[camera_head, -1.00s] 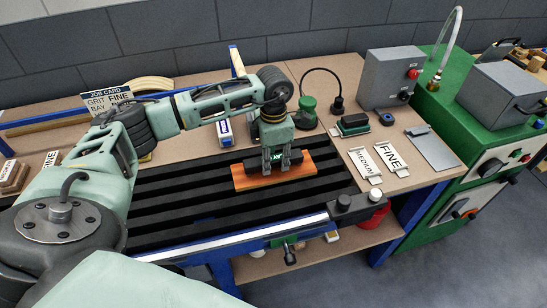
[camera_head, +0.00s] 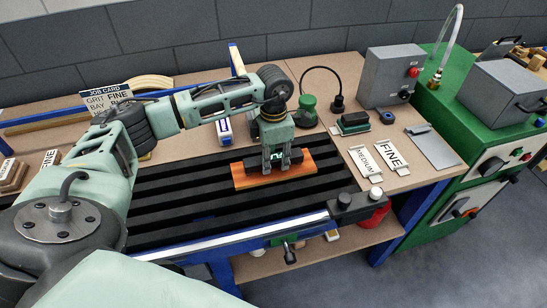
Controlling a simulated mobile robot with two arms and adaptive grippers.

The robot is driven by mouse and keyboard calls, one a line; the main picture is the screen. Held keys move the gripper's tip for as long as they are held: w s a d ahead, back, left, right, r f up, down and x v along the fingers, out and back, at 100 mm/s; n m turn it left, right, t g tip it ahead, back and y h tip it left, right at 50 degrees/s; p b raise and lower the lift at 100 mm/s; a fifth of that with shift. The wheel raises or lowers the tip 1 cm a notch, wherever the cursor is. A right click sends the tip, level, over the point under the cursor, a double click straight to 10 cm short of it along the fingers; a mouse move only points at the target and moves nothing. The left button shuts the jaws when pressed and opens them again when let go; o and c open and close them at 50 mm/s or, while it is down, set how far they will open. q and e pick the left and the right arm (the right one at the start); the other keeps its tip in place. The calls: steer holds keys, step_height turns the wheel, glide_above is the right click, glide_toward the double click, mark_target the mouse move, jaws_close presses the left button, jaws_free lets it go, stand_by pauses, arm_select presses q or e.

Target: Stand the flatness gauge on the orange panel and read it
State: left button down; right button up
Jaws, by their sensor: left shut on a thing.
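The orange panel (camera_head: 250,180) lies flat on the black slatted bed (camera_head: 170,222) of the bench, near its right part. The flatness gauge (camera_head: 294,158), a dark bar with a small green display showing light marks, is at the middle of the panel. My left gripper (camera_head: 277,163) points straight down and is shut on the gauge, with its fingers in front of the bar's middle. The gauge looks upright and seems to rest on the panel, though I cannot see its underside. The fingers partly cover the display. My right gripper is not in view.
Plates marked MEDIUM (camera_head: 366,162) and FINE (camera_head: 390,155) lie right of the bed. A green-black block (camera_head: 353,123), a green knob-shaped item (camera_head: 307,105) and a grey box (camera_head: 388,78) stand behind. A job card (camera_head: 108,99) stands at left. The bed's front slats are clear.

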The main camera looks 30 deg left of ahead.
mark_target(274, 157)
arm_select(q)
steer(key=c, duration=1.3)
jaws_free()
steer(key=shift+r, duration=0.1)
step_height(274, 157, up, 12)
